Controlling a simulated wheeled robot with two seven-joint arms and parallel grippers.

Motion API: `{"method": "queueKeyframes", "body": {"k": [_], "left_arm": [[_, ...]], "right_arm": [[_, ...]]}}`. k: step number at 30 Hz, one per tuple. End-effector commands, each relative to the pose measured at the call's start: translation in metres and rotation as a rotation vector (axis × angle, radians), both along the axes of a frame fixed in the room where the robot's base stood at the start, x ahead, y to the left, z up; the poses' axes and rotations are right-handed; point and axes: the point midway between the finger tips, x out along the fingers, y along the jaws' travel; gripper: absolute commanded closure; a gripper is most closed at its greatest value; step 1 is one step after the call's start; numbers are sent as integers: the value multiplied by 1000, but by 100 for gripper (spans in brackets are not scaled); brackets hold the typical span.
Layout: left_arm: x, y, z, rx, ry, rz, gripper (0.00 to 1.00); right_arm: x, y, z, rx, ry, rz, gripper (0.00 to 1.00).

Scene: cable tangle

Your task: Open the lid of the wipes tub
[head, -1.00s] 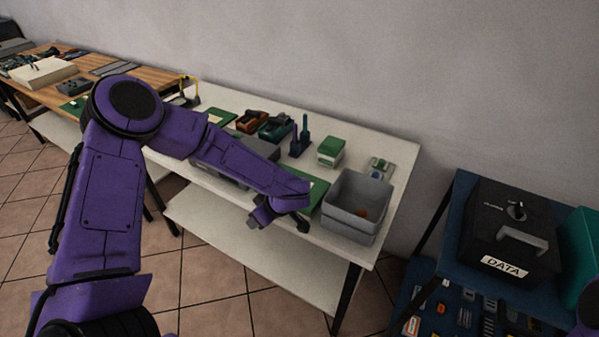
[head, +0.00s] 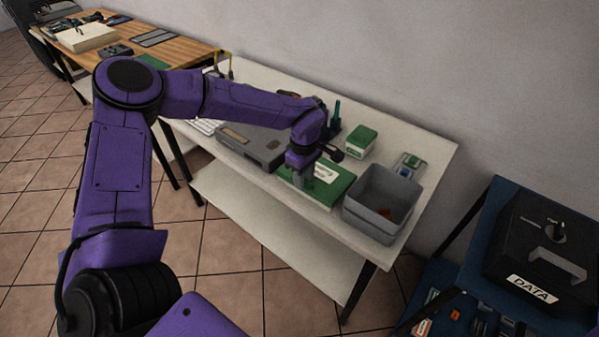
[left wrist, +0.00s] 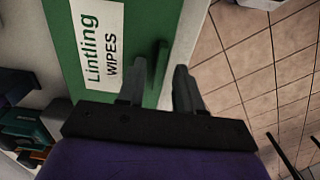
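The wipes tub's green lid (head: 336,188) lies flat and looks closed on the white table, left of the grey bin. Its white label, "Lintling WIPES", shows in the left wrist view, where the lid (left wrist: 62,40) has a thin upright green tab (left wrist: 160,68) near its edge. My left gripper (head: 301,178) points down over the tub's left part. In the left wrist view its two fingers (left wrist: 157,85) are apart, with the tab between or just beyond them; I cannot tell if either touches it. My right gripper is not in view.
A grey open bin (head: 383,190) with an orange item stands right of the tub. A green-topped box (head: 360,141) stands behind, and a grey device (head: 250,148) stands to the left. The table's front edge is close to the tub. A black DATA case (head: 540,240) is farther right.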

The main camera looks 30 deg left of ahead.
Motion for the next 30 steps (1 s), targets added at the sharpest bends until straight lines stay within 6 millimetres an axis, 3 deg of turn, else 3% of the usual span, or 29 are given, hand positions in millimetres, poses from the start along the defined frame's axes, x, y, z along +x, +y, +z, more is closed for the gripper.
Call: {"method": "queueKeyframes", "body": {"k": [5,8,9,30], "left_arm": [[1,-2,0,0,0,-4,65],[1,-2,0,0,0,-3,97],[1,-1,0,0,-1,-2,100],[1,1,1,3,-3,1,100]], "right_arm": [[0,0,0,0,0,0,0],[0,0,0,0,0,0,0],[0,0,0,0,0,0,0],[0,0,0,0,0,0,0]]}}
